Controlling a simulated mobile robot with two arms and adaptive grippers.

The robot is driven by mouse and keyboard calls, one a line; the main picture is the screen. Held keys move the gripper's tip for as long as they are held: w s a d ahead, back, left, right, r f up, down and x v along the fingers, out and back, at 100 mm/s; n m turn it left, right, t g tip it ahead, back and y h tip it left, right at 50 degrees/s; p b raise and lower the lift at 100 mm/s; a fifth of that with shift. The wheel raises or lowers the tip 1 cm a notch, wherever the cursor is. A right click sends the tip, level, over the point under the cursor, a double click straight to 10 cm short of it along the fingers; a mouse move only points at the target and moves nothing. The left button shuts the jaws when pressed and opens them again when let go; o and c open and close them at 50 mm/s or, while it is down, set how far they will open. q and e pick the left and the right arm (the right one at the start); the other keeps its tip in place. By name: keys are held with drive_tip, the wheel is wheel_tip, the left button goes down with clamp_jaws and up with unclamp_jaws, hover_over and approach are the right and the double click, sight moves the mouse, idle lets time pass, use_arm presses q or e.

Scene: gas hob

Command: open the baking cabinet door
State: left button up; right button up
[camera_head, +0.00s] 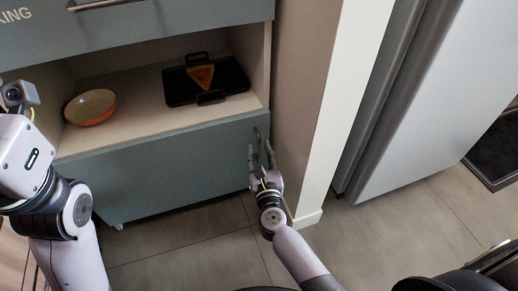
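A blue-grey cabinet panel (185,20) at the top left bears the cut-off letters "KING" and a metal bar handle (103,4). Below it is an open shelf space. A lower blue-grey front (170,175) sits under the shelf, with a small upright handle (257,134) near its top right corner. My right gripper (260,151) is at that corner, its two fingers apart on either side of the handle's lower end. Contact cannot be told. My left arm stands at the left edge; its gripper fingers are not visible.
On the shelf (135,128) are an orange-rimmed bowl (90,107) and a black tray (232,77) bearing a brown triangular piece (201,75). A white wall post (340,105) and a grey fridge (430,100) stand to the right. The tiled floor (385,240) is clear in front.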

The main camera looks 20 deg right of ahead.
drive_tip(key=shift+w+d, duration=0.15)
drive_tip(key=shift+w, duration=0.85)
clamp_jaws()
